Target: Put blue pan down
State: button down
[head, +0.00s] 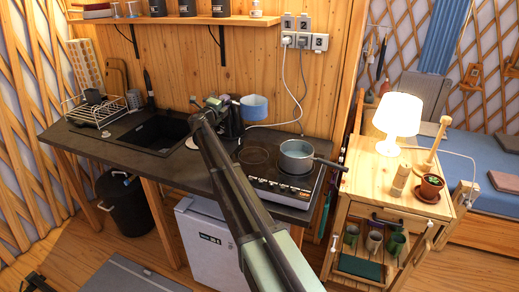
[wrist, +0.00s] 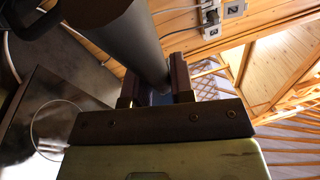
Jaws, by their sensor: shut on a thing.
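The blue pan (head: 254,108) is in the air above the back of the dark counter, left of and behind the hob, in the head view. My gripper (head: 222,108) is beside it, partly hidden by my own arm. In the wrist view my gripper (wrist: 155,88) is shut on a thick grey bar (wrist: 135,40), which looks like the pan's handle. The pan's bowl cannot be made out in the wrist view. A second pan, grey with a pale blue inside (head: 297,155), stands on the hob's right ring, its dark handle pointing right.
The black hob (head: 262,183) has a bare left ring (head: 254,157). The counter (head: 130,160) holds a sink (head: 158,133) and a dish rack (head: 97,108). Sockets with cables (head: 305,40) are on the wall. A wooden cabinet (head: 375,180) with a lit lamp (head: 398,115) stands right.

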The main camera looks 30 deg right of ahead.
notch_tip(320, 180, down, 20)
jog(key=b, duration=1.9)
jog(key=shift+a, duration=0.25)
jog(key=c, duration=1.4)
grip_release()
jog(key=shift+f, duration=0.1)
jog(key=o, duration=0.4)
